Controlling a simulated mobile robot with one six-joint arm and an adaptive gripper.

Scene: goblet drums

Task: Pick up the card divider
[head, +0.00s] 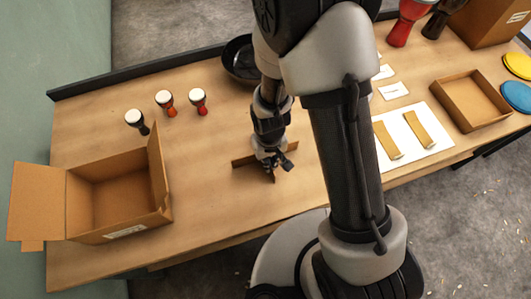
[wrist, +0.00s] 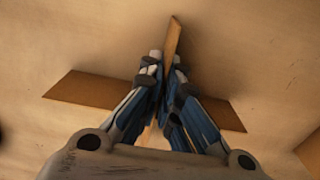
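The card divider (head: 243,162) is a brown cardboard cross standing on the wooden table, near the middle of the head view. In the wrist view the card divider (wrist: 85,89) spreads left and right below my fingers, with one upright panel rising between them. My gripper (head: 274,168) points down over the centre of the cross. In the wrist view my gripper (wrist: 164,68) has its fingers closed in on both sides of that panel, pinching it. The lower middle of the divider is hidden behind the fingers.
An open cardboard box (head: 76,205) stands at the left. Three small goblet drums (head: 166,103) stand behind it. A black pan (head: 236,60) lies at the back. A white sheet (head: 430,119) with cardboard strips and a shallow tray (head: 442,99) are at the right.

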